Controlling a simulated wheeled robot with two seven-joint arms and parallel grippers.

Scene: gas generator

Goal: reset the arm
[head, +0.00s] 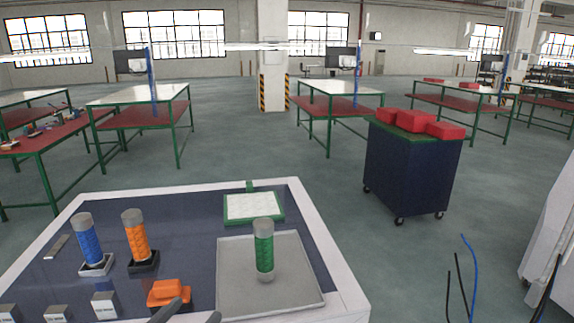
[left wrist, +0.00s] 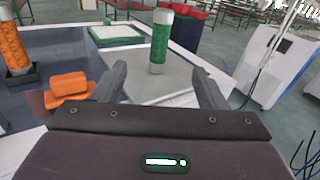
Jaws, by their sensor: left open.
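My left gripper (left wrist: 165,85) is open in the left wrist view, its two dark fingers spread with nothing held between them. In the head view only its fingertips (head: 190,314) show at the bottom edge. A green cylinder with grey ends (head: 264,250) stands upright on a grey square plate (head: 298,290). In the left wrist view the green cylinder (left wrist: 160,42) appears beyond and between the fingers, apart from them. My right gripper is not in view.
A blue cylinder (head: 87,240) and an orange cylinder (head: 136,236) stand in small holders at the left. An orange block (head: 167,293) lies near my fingertips. A green-framed white pad (head: 253,207) is behind. A dark cart (head: 408,172) with red boxes stands beyond the table.

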